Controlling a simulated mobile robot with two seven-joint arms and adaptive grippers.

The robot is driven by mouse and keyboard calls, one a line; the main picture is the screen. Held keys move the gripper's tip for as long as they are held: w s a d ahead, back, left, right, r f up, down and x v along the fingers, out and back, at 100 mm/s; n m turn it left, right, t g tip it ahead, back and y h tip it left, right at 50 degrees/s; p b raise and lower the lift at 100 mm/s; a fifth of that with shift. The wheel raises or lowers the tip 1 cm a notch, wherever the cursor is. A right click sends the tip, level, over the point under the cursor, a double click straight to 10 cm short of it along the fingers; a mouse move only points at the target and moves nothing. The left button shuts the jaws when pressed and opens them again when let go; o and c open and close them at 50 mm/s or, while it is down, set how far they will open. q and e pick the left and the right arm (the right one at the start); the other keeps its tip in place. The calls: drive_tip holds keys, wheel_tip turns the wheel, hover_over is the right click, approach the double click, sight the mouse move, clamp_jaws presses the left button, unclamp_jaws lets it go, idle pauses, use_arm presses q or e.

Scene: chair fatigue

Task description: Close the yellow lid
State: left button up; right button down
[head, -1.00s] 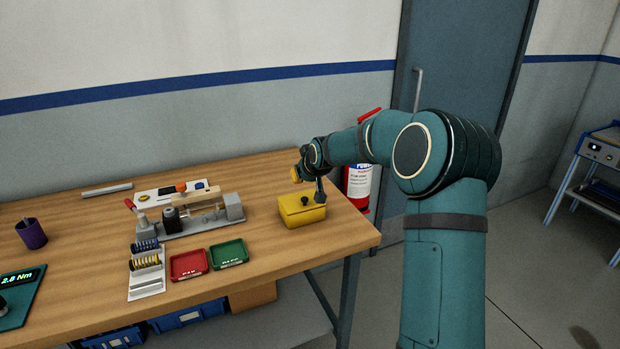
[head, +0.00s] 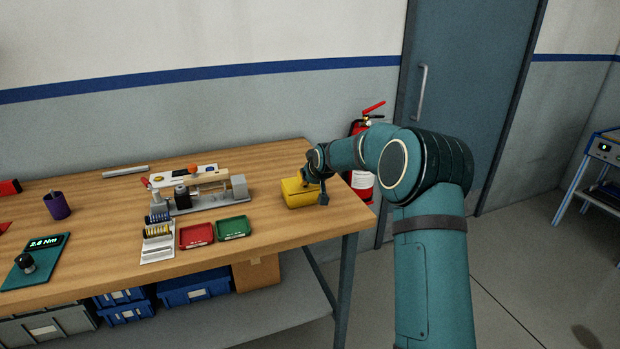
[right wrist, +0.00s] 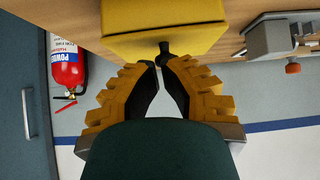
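A small yellow box (head: 300,194) stands near the right end of the workbench. My right gripper (head: 314,180) is right over its far right side and hides part of its top. In the right wrist view the yellow box (right wrist: 165,35) fills the top, with a small black knob (right wrist: 163,48) on the face toward me. My right gripper's fingertips (right wrist: 160,66) are close together at the knob with a narrow gap between them. I cannot tell whether they grip it. How far the yellow lid is open is unclear. My left gripper is out of view.
A grey fixture (head: 205,195) stands left of the box, with a red tray (head: 196,236) and a green tray (head: 234,228) in front. A fire extinguisher (head: 364,180) is by the wall behind the bench's right end. Bare wood lies right of the box.

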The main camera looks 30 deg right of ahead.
drive_tip(key=shift+r, duration=0.15)
idle(0.5)
drive_tip(key=shift+r+p, duration=0.6)
drive_tip(key=shift+r, duration=0.25)
wheel_tip(320, 180, up, 4)
drive_tip(key=p, duration=0.2)
drive_tip(key=s+a+f, duration=0.2)
drive_tip(key=s+f, duration=0.2)
drive_tip(key=s, duration=0.5)
drive_tip(key=shift+a+f, duration=0.2)
drive_tip(key=shift+f, duration=0.05)
drive_tip(key=shift+s+f, duration=0.1)
drive_tip(key=shift+s, duration=0.05)
